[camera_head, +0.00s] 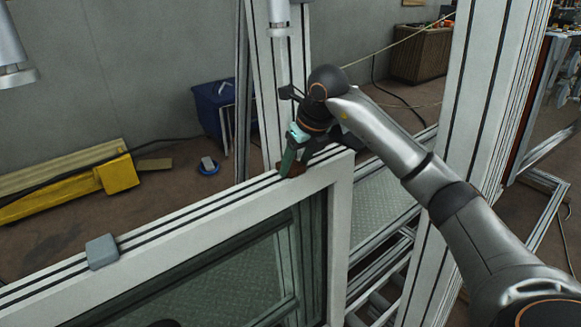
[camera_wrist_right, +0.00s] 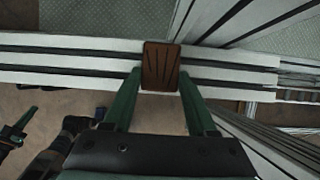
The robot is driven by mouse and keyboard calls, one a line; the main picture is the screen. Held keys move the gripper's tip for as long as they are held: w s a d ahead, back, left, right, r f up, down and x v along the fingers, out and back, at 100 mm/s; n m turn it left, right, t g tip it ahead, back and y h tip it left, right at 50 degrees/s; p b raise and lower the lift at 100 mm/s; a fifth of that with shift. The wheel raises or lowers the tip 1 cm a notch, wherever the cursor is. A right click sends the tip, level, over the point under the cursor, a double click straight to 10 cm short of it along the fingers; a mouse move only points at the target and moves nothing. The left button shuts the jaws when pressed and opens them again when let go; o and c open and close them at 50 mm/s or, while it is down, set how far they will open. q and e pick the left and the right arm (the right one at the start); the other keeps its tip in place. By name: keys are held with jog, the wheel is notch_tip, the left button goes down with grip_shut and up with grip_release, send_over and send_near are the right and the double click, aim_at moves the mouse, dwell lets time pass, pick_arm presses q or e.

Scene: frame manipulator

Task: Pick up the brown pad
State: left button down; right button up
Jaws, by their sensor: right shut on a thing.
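The brown pad (camera_wrist_right: 160,66) lies on the top edge of the white window frame (camera_wrist_right: 80,58), across its dark grooves. In the right wrist view it sits between the green fingertips of my right gripper (camera_wrist_right: 160,82), which is shut on it. In the head view my right gripper (camera_head: 290,160) reaches down to the frame's top edge near its right corner. There the brown pad (camera_head: 296,170) is mostly hidden by the fingers. I cannot clearly make out any space between pad and frame. My left gripper is not in view.
A grey pad (camera_head: 102,251) sits on the same top edge, further left. White upright profiles (camera_head: 465,130) stand to the right and behind the gripper. A blue bin (camera_head: 212,108) and a yellow piece (camera_head: 118,174) are on the floor behind the frame.

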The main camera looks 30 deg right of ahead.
grip_shut()
jog(key=shift+r, duration=0.1)
